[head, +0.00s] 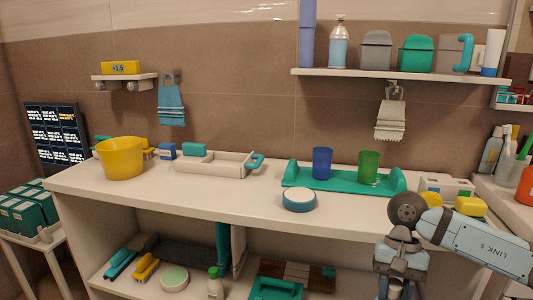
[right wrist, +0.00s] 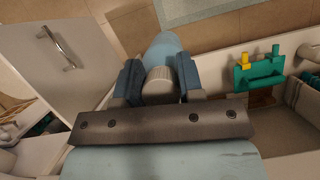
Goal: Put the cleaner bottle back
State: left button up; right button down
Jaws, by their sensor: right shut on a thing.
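In the right wrist view my right gripper (right wrist: 159,72) is shut on a light blue bottle (right wrist: 165,45), which I take to be the cleaner bottle. The bottle's far end is partly hidden. In the head view my right arm is at the lower right in front of the counter; its fingers and the held bottle cannot be made out there. My left gripper is in neither view.
The white counter (head: 190,195) holds a yellow bucket (head: 121,160), a teal tray (head: 299,174) with two cups, and a round blue-rimmed dish (head: 299,200). Its front middle is mostly clear. Bottles and bins stand on the wall shelf (head: 400,77). A cabinet door with a handle (right wrist: 58,48) is at left in the wrist view.

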jog(key=r+n, duration=0.1)
jog(key=r+n+h, duration=0.1)
jog(key=a+r+n, duration=0.1)
jog(key=n, duration=0.1)
jog(key=shift+s+r+h, duration=0.1)
jog(key=shift+s+h, duration=0.2)
jog(key=shift+s, duration=0.05)
notch_tip(320, 180, up, 2)
jog(key=p, duration=0.3)
jog(key=shift+r, duration=0.2)
pick_arm(q)
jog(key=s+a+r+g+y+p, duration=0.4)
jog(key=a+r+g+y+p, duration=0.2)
jog(key=p, duration=2.9)
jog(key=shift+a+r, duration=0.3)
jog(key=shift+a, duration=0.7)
pick_arm(e)
notch_tip(320, 180, up, 24)
jog(key=s, duration=0.2)
jog(key=shift+s, duration=0.25)
jog(key=shift+d, duration=0.1)
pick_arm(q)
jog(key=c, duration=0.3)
